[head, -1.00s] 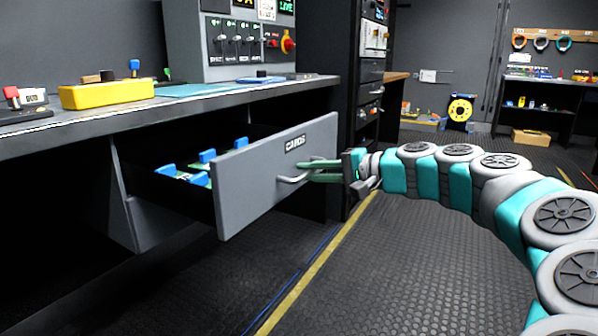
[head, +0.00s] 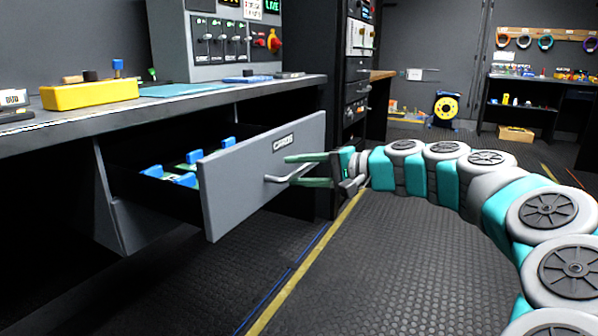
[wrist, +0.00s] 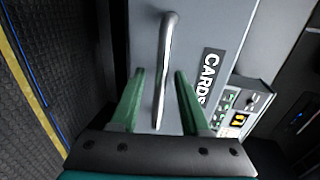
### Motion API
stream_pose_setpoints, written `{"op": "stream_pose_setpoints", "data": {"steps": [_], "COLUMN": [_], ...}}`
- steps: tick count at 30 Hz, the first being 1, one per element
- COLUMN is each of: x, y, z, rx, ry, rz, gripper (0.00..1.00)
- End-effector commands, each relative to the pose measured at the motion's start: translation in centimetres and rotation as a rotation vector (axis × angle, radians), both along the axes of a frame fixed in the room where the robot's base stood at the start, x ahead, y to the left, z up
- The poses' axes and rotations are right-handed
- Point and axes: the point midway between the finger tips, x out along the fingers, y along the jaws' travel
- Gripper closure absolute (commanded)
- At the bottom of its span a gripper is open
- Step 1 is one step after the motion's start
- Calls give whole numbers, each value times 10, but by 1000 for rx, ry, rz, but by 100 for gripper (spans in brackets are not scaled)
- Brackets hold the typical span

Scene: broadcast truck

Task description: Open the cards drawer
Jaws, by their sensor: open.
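The cards drawer (head: 262,178) is pulled out from under the desk, with blue-topped cards (head: 185,172) showing inside. Its grey front carries a CARDS label (head: 284,142) and a metal bar handle (head: 290,174). My gripper (head: 306,170) is at the drawer front with its green fingers pointing at it. The fingers are apart, one on each side of the handle. In the wrist view the handle (wrist: 163,62) runs between the open fingers (wrist: 158,98), with a gap on both sides, and the label (wrist: 211,72) is to the right.
The desk (head: 170,108) above the drawer holds a yellow box (head: 90,94) and a control panel (head: 228,45). A dark equipment rack (head: 352,100) stands behind my gripper. The floor (head: 400,250) in front of the drawer is clear, with a yellow stripe.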

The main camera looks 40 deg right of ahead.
Motion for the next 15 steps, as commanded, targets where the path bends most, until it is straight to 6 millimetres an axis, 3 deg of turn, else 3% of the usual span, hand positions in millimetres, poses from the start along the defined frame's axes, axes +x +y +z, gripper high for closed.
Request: {"op": "stream_pose_setpoints", "data": {"steps": [5,15], "x": [-13,-62], "y": [-5,-23], "z": [4,15], "rx": [0,-1], "ry": [-2,-2], "rz": [-2,-4], "gripper": [54,54]}}
